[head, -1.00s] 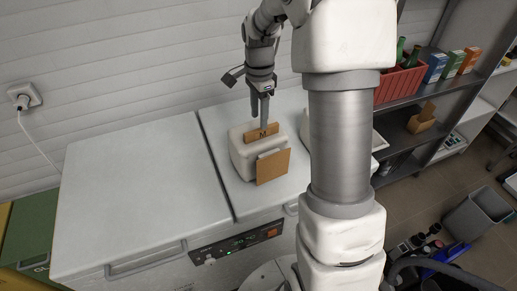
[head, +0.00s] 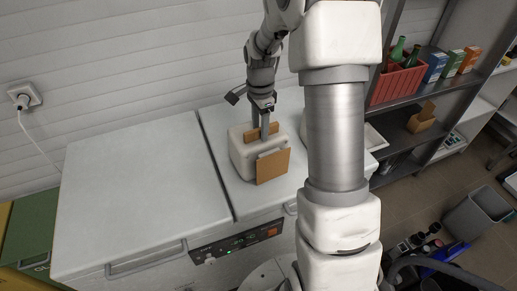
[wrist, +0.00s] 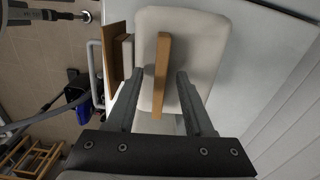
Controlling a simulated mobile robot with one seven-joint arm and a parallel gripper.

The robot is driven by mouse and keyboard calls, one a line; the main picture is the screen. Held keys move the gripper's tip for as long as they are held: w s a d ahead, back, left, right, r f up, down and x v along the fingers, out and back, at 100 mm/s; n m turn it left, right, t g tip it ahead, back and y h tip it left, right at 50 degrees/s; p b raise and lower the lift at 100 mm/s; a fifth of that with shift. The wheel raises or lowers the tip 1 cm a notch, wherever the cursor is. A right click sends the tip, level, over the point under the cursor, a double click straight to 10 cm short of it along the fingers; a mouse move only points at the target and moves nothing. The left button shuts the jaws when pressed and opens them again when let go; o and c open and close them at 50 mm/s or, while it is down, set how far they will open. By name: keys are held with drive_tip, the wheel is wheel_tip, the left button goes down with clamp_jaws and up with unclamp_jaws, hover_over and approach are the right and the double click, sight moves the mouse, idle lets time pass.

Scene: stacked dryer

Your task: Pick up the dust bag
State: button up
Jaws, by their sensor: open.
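The dust bag appears to be the cream, rounded block (head: 243,160) on the right-hand white machine top. A narrow tan card piece (head: 275,127) stands up from its top, and a square brown card (head: 273,167) is at its front. In the wrist view, the cream body (wrist: 200,50) lies below my gripper, and the tan strip (wrist: 162,70) runs between the fingers. My gripper (wrist: 156,78) is open and points down over the bag, one finger on each side of the strip with gaps. It also shows in the head view (head: 260,136). Contact with the bag cannot be told.
The left white machine top (head: 140,180) is clear. A white ribbed wall (head: 120,70) rises behind. At right is a dark shelf with a red crate (head: 398,82) and small boxes. A grey bin (head: 478,217) stands on the floor.

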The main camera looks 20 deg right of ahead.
drive_tip(key=shift+f, duration=0.1)
clamp_jaws()
idle(0.3)
idle(1.2)
